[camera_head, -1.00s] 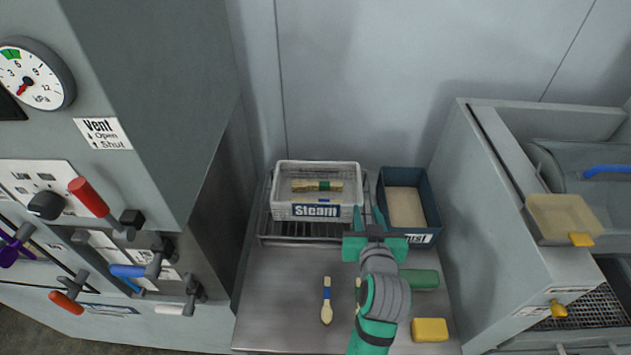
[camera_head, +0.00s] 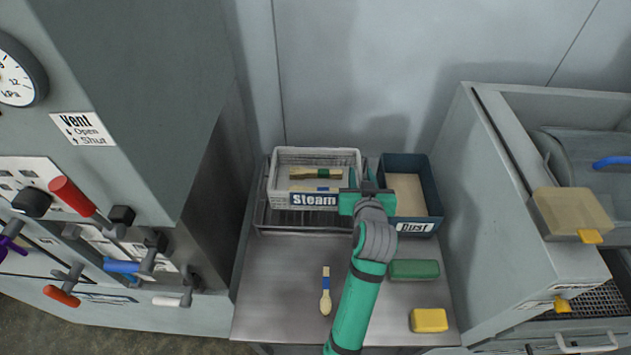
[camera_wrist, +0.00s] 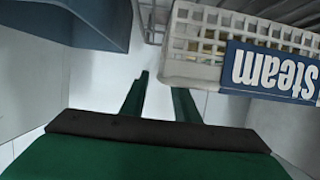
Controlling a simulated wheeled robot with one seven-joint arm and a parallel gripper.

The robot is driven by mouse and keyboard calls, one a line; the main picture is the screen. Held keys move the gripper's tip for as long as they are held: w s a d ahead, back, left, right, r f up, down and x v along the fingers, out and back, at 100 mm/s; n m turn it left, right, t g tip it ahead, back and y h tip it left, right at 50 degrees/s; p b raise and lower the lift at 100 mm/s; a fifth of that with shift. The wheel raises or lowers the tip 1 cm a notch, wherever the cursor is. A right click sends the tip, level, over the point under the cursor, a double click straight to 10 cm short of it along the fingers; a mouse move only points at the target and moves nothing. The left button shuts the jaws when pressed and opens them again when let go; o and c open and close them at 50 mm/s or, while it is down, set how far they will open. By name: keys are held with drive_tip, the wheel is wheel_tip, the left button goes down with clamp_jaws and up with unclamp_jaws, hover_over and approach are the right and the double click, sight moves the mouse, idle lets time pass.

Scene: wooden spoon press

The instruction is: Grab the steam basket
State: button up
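The steam basket (camera_head: 272,195) is a white mesh basket with a blue "Steam" label, standing on a wire rack at the back of the metal counter. Wooden spoons with coloured bands lie inside it. My green gripper (camera_head: 367,184) is at the basket's right front corner, between it and the blue dust bin. In the wrist view the basket (camera_wrist: 200,72) is at upper right with its label upside down. My gripper's two fingers (camera_wrist: 165,92) stand apart with nothing between them. The fingers appear beside the basket's wall; whether they touch it I cannot tell.
The blue dust bin (camera_head: 433,188) stands close on the right. A spoon (camera_head: 326,292), a green block (camera_head: 414,270) and a yellow block (camera_head: 429,320) lie on the counter. A lever panel (camera_head: 90,225) rises at left; a grey trough cabinet (camera_head: 500,200) stands at right.

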sight(360, 172)
drive_tip(key=shift+x, duration=1.65)
clamp_jaws()
drive_tip(key=shift+w, duration=0.1)
drive_tip(key=shift+a, duration=0.15)
